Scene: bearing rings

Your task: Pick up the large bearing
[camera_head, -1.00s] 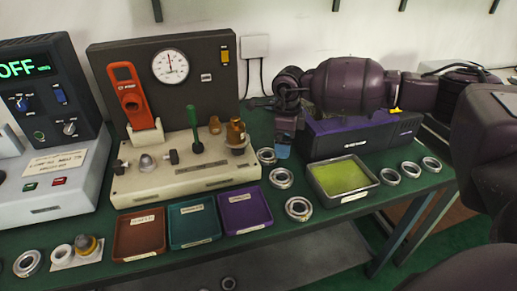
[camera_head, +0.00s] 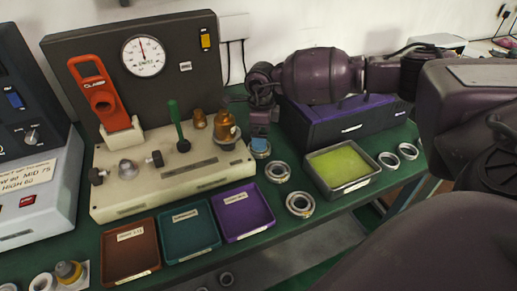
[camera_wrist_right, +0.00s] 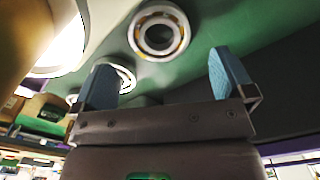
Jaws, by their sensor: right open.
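Several silver bearing rings lie on the green bench. The largest-looking bearing (camera_head: 299,204) is near the front edge, right of the purple tray. A smaller bearing (camera_head: 278,171) lies behind it, and another (camera_head: 261,154) is farther back, partly hidden by my right gripper (camera_head: 259,143). My right gripper points down above that far ring, empty. In the right wrist view its two blue fingers (camera_wrist_right: 165,80) are spread apart. A ring (camera_wrist_right: 160,32) shows beyond them there, and another (camera_wrist_right: 124,76) is partly behind the left finger. My left gripper is out of view.
A metal tray with a yellow-green pad (camera_head: 341,167) stands right of the rings, with two more rings (camera_head: 398,155) beyond it. A beige fixture (camera_head: 170,175) with a brass part stands close left of my gripper. A purple-topped black box (camera_head: 345,125) is behind.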

